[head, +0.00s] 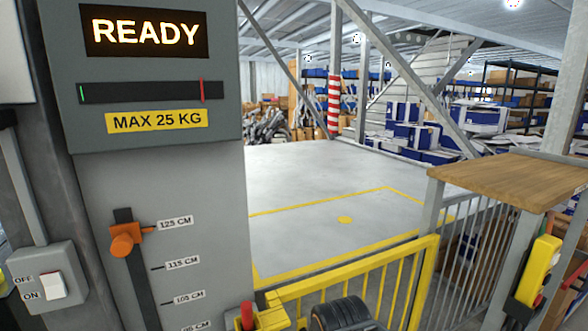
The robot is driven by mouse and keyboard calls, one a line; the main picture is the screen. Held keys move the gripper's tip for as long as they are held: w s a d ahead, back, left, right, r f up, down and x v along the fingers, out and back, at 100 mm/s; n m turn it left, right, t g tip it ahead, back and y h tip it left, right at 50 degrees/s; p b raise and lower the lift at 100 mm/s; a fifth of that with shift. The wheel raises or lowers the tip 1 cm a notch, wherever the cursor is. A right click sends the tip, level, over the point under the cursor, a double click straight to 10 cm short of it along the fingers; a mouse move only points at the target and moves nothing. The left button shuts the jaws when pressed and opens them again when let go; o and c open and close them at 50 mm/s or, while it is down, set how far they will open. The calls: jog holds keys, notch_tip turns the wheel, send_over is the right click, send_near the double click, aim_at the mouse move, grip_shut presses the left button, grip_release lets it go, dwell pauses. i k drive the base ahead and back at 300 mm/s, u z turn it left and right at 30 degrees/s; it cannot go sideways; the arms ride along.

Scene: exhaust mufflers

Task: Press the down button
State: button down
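A yellow push-button control box (538,270) is at the right edge of the head view, tilted, on a grey post below a wooden top. It is seen at a steep angle. Small light and red parts show on its right side, but I cannot read any marking or tell which is the down button. My gripper is not in view.
A grey panel (160,180) at left shows READY and MAX 25 KG, with an orange slider (126,240) on a height scale. An OFF/ON switch (52,285) is lower left. A yellow gate (400,275) stands before an open grey platform (330,180). A wooden ledge (515,180) is right.

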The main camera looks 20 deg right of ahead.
aim_at(546, 279)
jog(key=i, duration=0.45)
jog(key=z, duration=4.2)
jog(key=i, duration=1)
jog(key=u, duration=2)
